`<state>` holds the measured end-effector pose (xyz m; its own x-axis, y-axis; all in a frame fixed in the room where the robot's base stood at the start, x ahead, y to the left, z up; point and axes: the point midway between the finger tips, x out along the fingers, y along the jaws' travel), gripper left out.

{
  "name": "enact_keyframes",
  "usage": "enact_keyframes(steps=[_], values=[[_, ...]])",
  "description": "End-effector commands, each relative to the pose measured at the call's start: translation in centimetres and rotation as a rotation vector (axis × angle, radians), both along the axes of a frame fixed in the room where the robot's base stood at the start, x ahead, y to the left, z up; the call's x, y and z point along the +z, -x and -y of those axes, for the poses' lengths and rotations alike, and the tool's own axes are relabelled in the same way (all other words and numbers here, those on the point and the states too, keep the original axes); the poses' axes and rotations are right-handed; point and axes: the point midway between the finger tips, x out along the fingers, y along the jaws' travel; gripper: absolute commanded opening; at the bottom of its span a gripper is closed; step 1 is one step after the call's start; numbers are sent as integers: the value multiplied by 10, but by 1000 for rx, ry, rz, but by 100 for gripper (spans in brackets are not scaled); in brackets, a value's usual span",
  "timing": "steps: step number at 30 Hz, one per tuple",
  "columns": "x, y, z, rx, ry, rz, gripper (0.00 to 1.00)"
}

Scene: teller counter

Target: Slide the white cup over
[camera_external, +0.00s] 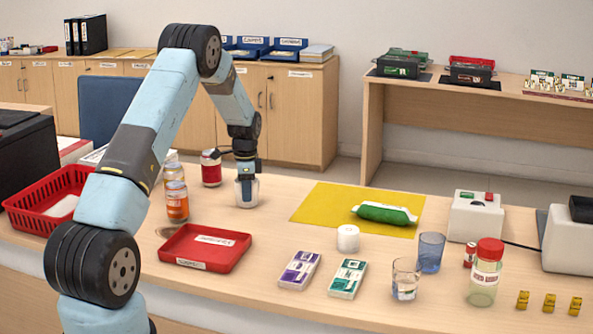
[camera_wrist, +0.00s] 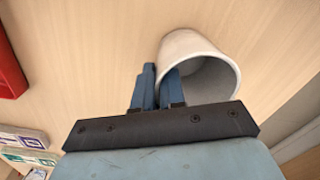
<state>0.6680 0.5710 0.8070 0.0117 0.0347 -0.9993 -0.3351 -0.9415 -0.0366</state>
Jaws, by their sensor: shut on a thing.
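The white cup (camera_external: 246,198) is on the counter behind the red tray, left of the yellow mat. My gripper (camera_external: 245,170) is above it, pointing down. In the wrist view the cup (camera_wrist: 217,48) shows its open mouth toward the camera. My gripper (camera_wrist: 160,73) is shut on the cup's wall, with one blue finger inside the mouth and the other outside. The cup seems to stand on the counter; I cannot tell whether it is slightly raised.
Jars (camera_external: 177,202) and a red-labelled jar (camera_external: 211,169) stand close left of the cup. A red tray (camera_external: 206,262) lies in front. The yellow mat (camera_external: 318,202) with a green packet (camera_external: 383,215) is to the right. A white cylinder (camera_external: 348,239) stands before the mat.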

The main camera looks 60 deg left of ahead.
Motion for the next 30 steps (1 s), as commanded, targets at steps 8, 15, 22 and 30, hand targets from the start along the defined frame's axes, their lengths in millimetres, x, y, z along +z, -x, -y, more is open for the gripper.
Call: enact_keyframes(steps=[8, 15, 22, 30], values=[[0, 0, 0, 0, 0, 0, 0], [0, -3, 2, -1, 0, 0, 0], [0, -15, 15, -3, 0, 0, 0], [0, -33, 33, -2, 0, 0, 0]])
